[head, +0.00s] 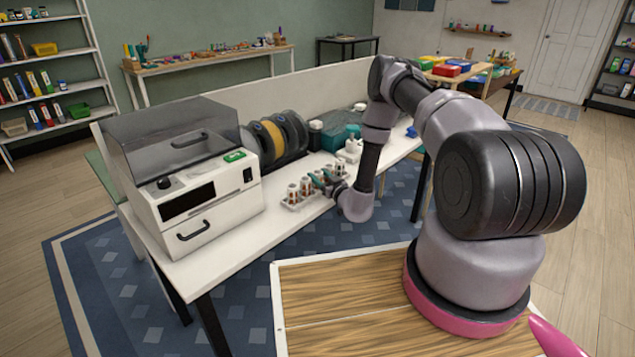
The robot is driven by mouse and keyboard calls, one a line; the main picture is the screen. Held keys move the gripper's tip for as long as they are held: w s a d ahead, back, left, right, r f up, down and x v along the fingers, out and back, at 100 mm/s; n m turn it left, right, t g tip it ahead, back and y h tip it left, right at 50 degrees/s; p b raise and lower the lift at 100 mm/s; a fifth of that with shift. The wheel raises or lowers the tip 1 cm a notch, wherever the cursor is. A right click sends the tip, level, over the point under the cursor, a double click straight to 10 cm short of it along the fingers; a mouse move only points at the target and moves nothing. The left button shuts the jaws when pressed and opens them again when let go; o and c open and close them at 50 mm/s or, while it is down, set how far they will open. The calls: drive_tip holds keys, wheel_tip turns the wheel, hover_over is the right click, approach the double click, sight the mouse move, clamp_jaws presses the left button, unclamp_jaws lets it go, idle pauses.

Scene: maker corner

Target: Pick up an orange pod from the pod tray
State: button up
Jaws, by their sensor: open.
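The pod tray (293,208) is a small pale rack on the white bench. It holds several small upright pods (293,193) with white tops and orange-brown bodies. They are too small in the head view to tell each one's colour surely. My gripper (319,182) is at the right part of the tray, its teal fingertips pointing left at the pods. It is open. Whether a pod stands between the fingers I cannot tell. My wrist hides part of the tray's right end.
A white machine with a clear lid (188,175) stands on the bench left of the tray. Filament spools (281,137) and a teal box (340,137) stand behind it. Small white items (350,150) are close behind my gripper. The bench front (255,222) is bare.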

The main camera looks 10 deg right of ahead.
drive_tip(key=shift+w+a, duration=0.15)
drive_tip(key=shift+w, duration=0.5)
clamp_jaws()
